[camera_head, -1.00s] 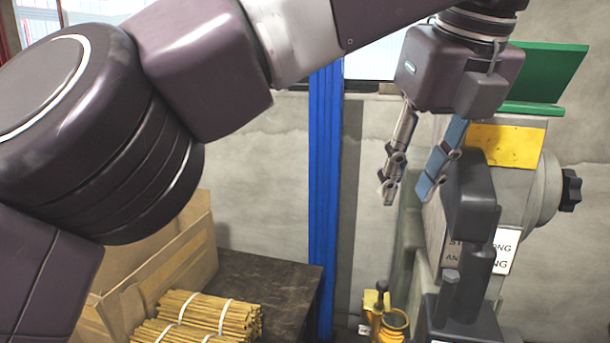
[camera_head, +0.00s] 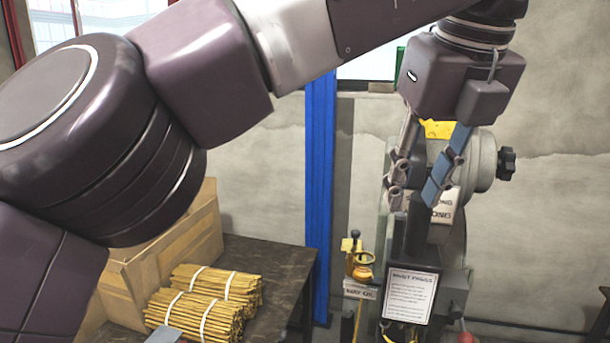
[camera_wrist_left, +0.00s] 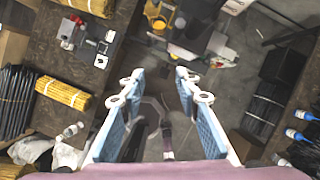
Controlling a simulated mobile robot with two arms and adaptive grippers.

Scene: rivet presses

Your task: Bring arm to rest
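My left arm comes in from the left of the head view and crosses the upper part of it. Its gripper (camera_head: 412,192) hangs fingers down in front of the grey rivet press (camera_head: 482,165). The two fingers are apart with nothing between them. The left wrist view also shows the left gripper (camera_wrist_left: 166,92), its blue-padded fingers spread and empty above the floor. My right gripper is not seen in either view.
A dark table (camera_head: 270,262) at the lower left holds bundles of yellow rods (camera_head: 215,290) and a cardboard box (camera_head: 178,240). A blue post (camera_head: 320,190) stands behind it. A framed sign (camera_head: 409,296) and a yellow oil can (camera_head: 359,266) are by the press.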

